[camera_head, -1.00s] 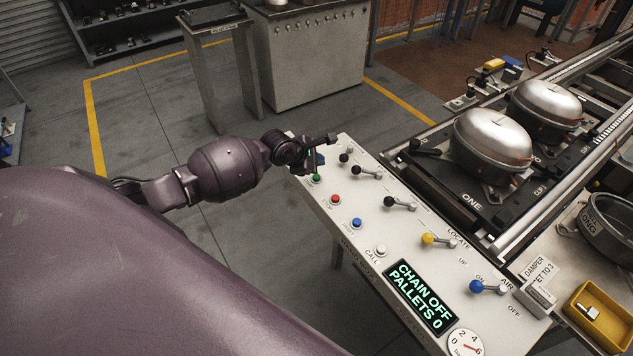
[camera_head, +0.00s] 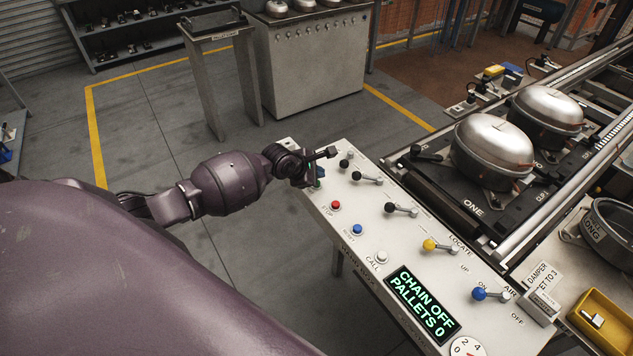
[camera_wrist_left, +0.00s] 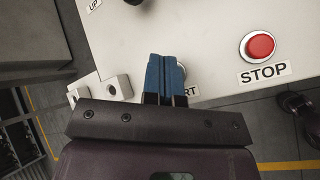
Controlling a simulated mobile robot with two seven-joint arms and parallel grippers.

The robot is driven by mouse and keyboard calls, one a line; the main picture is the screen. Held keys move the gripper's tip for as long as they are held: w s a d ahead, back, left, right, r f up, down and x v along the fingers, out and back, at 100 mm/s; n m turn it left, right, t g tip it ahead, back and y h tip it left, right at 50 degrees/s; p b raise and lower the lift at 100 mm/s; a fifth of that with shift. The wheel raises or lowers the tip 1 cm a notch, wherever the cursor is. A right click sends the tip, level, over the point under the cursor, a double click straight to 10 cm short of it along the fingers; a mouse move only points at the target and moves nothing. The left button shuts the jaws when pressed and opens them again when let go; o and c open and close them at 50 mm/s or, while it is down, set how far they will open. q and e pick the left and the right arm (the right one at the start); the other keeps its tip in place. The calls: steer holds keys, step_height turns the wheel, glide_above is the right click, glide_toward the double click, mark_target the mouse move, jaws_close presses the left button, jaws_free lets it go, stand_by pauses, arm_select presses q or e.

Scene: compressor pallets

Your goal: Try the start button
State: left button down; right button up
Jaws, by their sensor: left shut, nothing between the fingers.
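The white control panel (camera_head: 330,230) carries a row of push buttons. My left gripper (camera_head: 319,177) is over its far left end, where the start button is, and hides that button in the head view. In the left wrist view the blue fingertips (camera_wrist_left: 165,72) are shut together with nothing between them. They cover the start button and part of its label (camera_wrist_left: 190,91), of which "RT" shows. I cannot tell whether they touch the button. The red stop button (camera_head: 335,205) is beside it and shows in the wrist view (camera_wrist_left: 260,46). The display (camera_head: 424,304) reads "CHAIN OFF PALLETS 0".
A blue button (camera_head: 357,229) and a white call button (camera_head: 382,257) follow along the panel. Black-knobbed levers (camera_head: 390,208), a yellow-knobbed lever (camera_head: 430,245) and a blue-knobbed lever (camera_head: 479,294) stand close by. Compressors (camera_head: 493,150) sit on the conveyor to the right.

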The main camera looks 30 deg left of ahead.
steer(key=shift+w+r, duration=0.1)
steer(key=shift+w+a+r, duration=0.15)
steer(key=shift+w+r, duration=0.25)
steer(key=shift+w, duration=0.1)
steer(key=shift+s, duration=0.1)
steer(key=shift+s+f, duration=0.45)
steer(key=shift+s, duration=0.05)
arm_select(q)
steer(key=shift+f, duration=0.4)
arm_select(e)
steer(key=shift+w+r, duration=0.6)
steer(key=shift+s+f, duration=0.1)
steer(key=shift+s, duration=0.05)
